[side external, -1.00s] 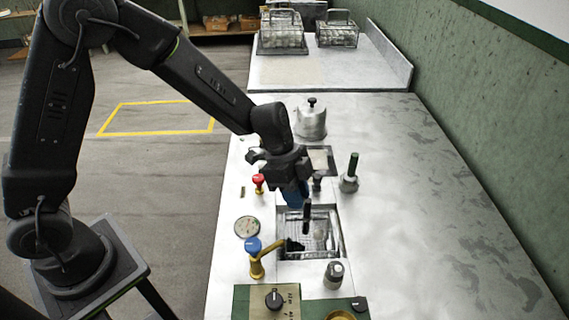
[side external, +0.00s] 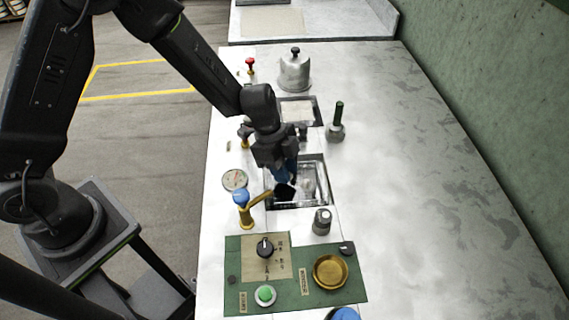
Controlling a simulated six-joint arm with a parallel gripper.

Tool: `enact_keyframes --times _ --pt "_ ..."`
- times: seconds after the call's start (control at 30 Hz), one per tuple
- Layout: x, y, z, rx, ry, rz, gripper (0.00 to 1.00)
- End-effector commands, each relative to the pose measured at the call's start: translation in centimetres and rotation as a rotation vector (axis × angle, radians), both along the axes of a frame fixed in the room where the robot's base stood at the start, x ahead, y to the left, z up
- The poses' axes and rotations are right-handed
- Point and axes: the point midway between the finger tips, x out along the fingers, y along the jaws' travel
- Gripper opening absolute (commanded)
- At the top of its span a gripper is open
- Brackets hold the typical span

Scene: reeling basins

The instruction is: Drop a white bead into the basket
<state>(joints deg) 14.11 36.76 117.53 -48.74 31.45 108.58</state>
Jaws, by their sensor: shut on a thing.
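My gripper (side external: 285,190) points down into the near square basin (side external: 327,183), toward its left side. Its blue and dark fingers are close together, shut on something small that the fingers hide. I cannot make out a white bead there. Pale, shiny patches show inside the basin to the right of the fingers, too blurred to name. I cannot clearly tell a basket in the basin from its grey lining.
A brass tap with a blue knob (side external: 241,197) stands close left of the basin. A small metal cylinder (side external: 322,221) stands in front, a green-handled tool (side external: 338,122) at right, a lidded metal pot (side external: 295,72) behind. The bench's right side is clear.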

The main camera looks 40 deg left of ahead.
Motion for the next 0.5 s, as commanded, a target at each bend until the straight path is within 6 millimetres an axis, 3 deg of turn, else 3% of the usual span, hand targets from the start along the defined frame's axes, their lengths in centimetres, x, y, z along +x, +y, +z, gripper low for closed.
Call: enact_keyframes --times 0.43,0.47,0.5 --pt "-0.01 0.01 -0.07 0.001 0.000 0.000 0.00" --pt "-0.01 0.01 -0.07 0.000 0.000 0.001 0.21" --pt "-0.01 0.01 -0.07 0.000 0.000 0.001 0.25"
